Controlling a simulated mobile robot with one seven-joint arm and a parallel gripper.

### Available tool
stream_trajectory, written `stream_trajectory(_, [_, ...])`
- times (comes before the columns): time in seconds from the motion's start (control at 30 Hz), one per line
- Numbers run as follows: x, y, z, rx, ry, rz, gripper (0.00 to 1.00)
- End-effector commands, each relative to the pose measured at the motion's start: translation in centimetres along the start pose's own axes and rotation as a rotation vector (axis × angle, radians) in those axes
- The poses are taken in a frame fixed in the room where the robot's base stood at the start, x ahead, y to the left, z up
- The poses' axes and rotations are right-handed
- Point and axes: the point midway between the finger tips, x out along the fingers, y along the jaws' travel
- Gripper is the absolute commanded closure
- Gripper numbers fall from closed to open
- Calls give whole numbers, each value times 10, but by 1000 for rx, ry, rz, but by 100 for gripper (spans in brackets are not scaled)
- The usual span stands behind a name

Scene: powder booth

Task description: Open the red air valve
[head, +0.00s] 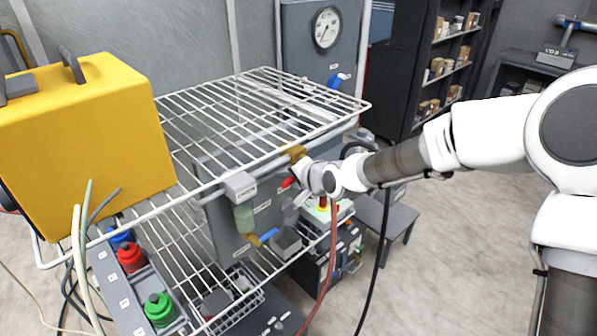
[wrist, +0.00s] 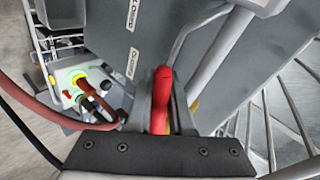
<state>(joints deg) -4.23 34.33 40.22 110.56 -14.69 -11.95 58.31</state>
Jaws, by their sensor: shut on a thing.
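The red air valve's handle (head: 287,183) shows as a small red tip just left of my gripper (head: 299,181) in the head view, in front of a grey panel under the wire shelf. In the wrist view the red handle (wrist: 162,92) stands lengthwise between the two dark fingers of my gripper (wrist: 164,100), which is shut on it. The valve's body is mostly hidden behind my gripper and wrist in the head view.
A wire shelf (head: 262,100) lies just above my gripper, with a yellow case (head: 85,150) at left. A red hose (head: 331,245) and black cable (head: 377,270) hang below my arm. A blue-handled valve (head: 268,235) sits lower. Floor at right is mostly open.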

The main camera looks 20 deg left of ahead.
Motion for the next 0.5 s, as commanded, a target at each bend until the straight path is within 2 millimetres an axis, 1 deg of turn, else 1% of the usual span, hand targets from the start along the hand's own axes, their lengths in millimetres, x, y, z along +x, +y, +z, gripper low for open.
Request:
stream_trajectory(0.03, [-1, -5, -1, 21, -13, 1, 100])
stream_trajectory(0.13, [0, -8, 1, 55, -36, 1, 100])
stream_trajectory(0.5, [2, -12, 4, 126, -83, 2, 100])
